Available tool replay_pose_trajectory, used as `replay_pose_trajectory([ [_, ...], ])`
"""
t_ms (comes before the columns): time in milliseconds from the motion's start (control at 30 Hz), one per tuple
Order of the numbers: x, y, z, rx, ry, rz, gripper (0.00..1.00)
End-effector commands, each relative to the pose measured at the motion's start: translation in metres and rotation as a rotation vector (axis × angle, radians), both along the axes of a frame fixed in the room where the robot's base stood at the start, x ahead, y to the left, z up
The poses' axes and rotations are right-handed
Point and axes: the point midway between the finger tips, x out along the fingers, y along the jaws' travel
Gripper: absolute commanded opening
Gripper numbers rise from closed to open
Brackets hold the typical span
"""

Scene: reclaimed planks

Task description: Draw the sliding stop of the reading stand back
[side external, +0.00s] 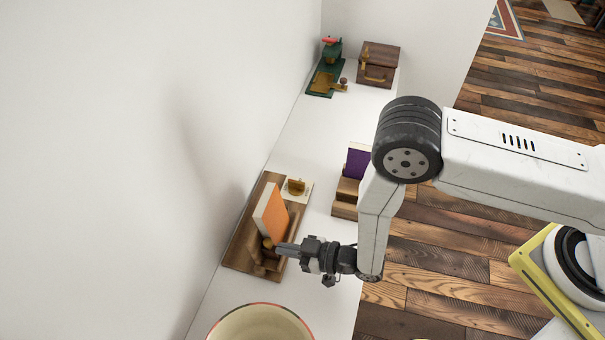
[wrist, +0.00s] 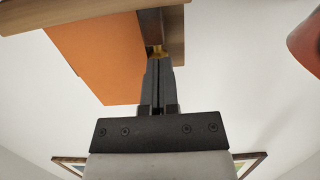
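The reading stand (side external: 240,240) is a brown wooden board with raised wooden parts, lying on the white shelf by the wall. An orange book (side external: 270,212) leans on it; the book also fills the upper left of the wrist view (wrist: 100,55). The sliding stop seems to be the wooden piece at the book's near end, with a small brass knob (side external: 267,242). My gripper (side external: 279,248) reaches in from the right, its tips at the knob. In the wrist view the fingers (wrist: 158,62) lie side by side, nearly together. The brass knob (wrist: 157,49) shows just past the tips, which hide part of it.
A cream card with a small brass piece (side external: 296,187) lies beside the book. A wooden stepped holder with a purple book (side external: 356,162) stands to the right. A large bowl (side external: 260,322) is in front. A wooden box (side external: 377,64) and a green device (side external: 325,76) stand far back.

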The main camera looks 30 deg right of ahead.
Motion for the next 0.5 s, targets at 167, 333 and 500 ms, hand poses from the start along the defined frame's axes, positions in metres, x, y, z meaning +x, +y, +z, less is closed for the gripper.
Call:
replay_pose_trajectory([
  [167,0.0015,0.0015,0.0002,0.001,-0.001,0.0,0.0],
  [333,0.0028,0.0028,0.0001,0.001,-0.001,0.0,0.0],
  [500,0.0039,0.0039,0.0,0.001,-0.001,0.0,0.0],
])
